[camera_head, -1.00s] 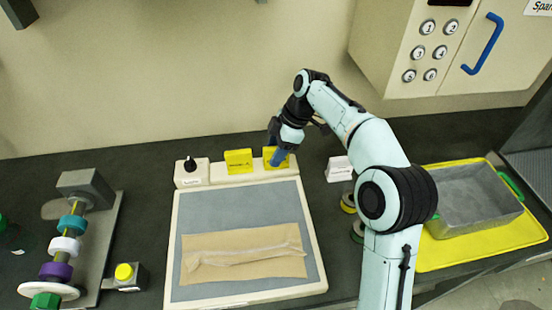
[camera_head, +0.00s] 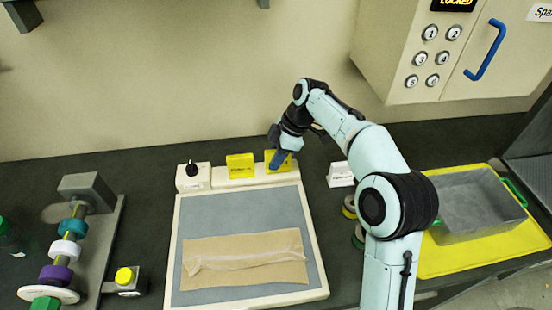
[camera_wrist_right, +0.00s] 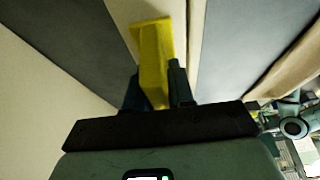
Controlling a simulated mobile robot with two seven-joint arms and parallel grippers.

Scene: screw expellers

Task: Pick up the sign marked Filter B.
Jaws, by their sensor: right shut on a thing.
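Two yellow signs stand on the pale ledge behind a grey-topped board. The left yellow sign (camera_head: 240,166) carries small print I cannot read for certain. The right yellow sign (camera_head: 285,166) is partly covered by my right gripper (camera_head: 278,158), and its lettering is hidden. My right gripper is shut on this right sign. In the right wrist view the yellow sign (camera_wrist_right: 153,55) sits between the two dark fingers of my right gripper (camera_wrist_right: 158,92). I cannot tell whether the sign is still touching the ledge. My left gripper is not in view.
A black knob (camera_head: 192,169) is left of the signs, and a white card (camera_head: 340,174) is to the right. A brown wrapped strip (camera_head: 245,258) lies on the board. A grey tray (camera_head: 475,208) sits on a yellow mat at right. A keypad cabinet (camera_head: 440,60) hangs above.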

